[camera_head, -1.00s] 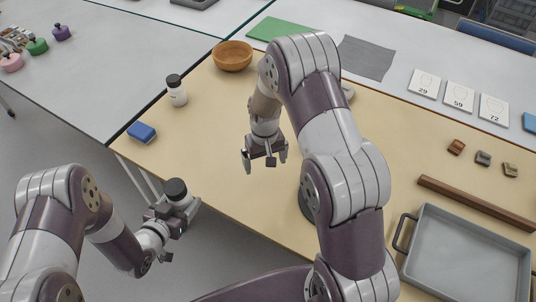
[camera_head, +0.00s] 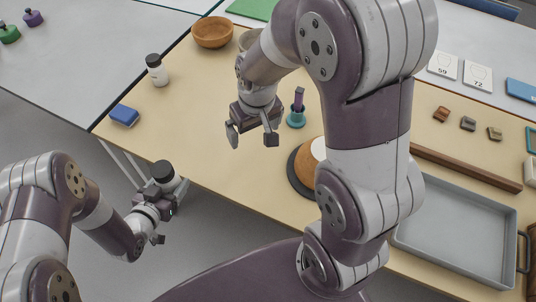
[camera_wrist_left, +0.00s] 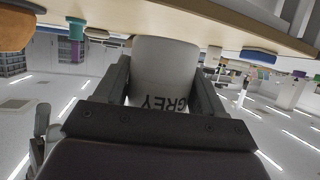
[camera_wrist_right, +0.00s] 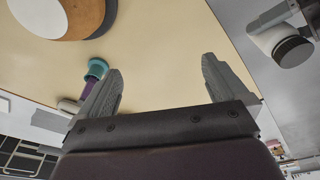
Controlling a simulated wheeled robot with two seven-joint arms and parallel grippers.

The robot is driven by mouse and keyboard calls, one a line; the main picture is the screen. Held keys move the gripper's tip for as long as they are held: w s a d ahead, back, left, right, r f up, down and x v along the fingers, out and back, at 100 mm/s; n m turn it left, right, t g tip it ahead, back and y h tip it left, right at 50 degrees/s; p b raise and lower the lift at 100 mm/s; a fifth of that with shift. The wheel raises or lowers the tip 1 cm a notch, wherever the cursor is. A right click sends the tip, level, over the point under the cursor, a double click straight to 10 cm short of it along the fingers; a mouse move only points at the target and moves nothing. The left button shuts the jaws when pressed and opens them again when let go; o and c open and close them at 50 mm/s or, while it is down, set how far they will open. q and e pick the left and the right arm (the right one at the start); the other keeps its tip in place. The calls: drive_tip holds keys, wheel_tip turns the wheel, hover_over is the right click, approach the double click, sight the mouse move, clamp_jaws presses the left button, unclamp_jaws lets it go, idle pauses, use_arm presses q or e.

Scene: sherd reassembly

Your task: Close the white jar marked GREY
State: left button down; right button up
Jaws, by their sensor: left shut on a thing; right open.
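The white jar (camera_wrist_left: 165,70) marked GREY is between my left gripper's fingers in the left wrist view, its lettering upside down there. In the head view the jar (camera_head: 170,183) has a black lid (camera_head: 162,170) on top. The lid also shows in the right wrist view (camera_wrist_right: 293,51); I cannot tell how tightly it sits. My left gripper (camera_head: 158,197) is shut on the jar, off the table's front left edge. My right gripper (camera_head: 252,138) is open and empty above the table, right of the jar and apart from it.
Another white jar with a black lid (camera_head: 156,70), a blue block (camera_head: 124,115) and a wooden bowl (camera_head: 212,32) stand on the tan table (camera_head: 185,110). A teal holder (camera_head: 296,118) with a purple tool is near my right gripper. A grey tray (camera_head: 455,235) lies right.

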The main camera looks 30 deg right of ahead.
use_arm(q)
drive_tip(key=shift+d, duration=0.1)
drive_tip(key=shift+w, duration=0.15)
use_arm(e)
drive_tip(key=s+f, duration=0.1)
drive_tip(key=s, duration=0.7)
drive_tip(key=shift+s+f+g, duration=0.15)
drive_tip(key=shift+f+g, duration=0.15)
drive_tip(key=shift+f, duration=0.05)
use_arm(q)
drive_tip(key=w+a+n+t+y, duration=0.1)
drive_tip(key=a+n+t+y, duration=0.2)
drive_tip(key=a+n+y, duration=0.5)
drive_tip(key=a, duration=0.6)
drive_tip(key=shift+w+a+y, duration=0.35)
drive_tip(key=shift+a+y, duration=0.05)
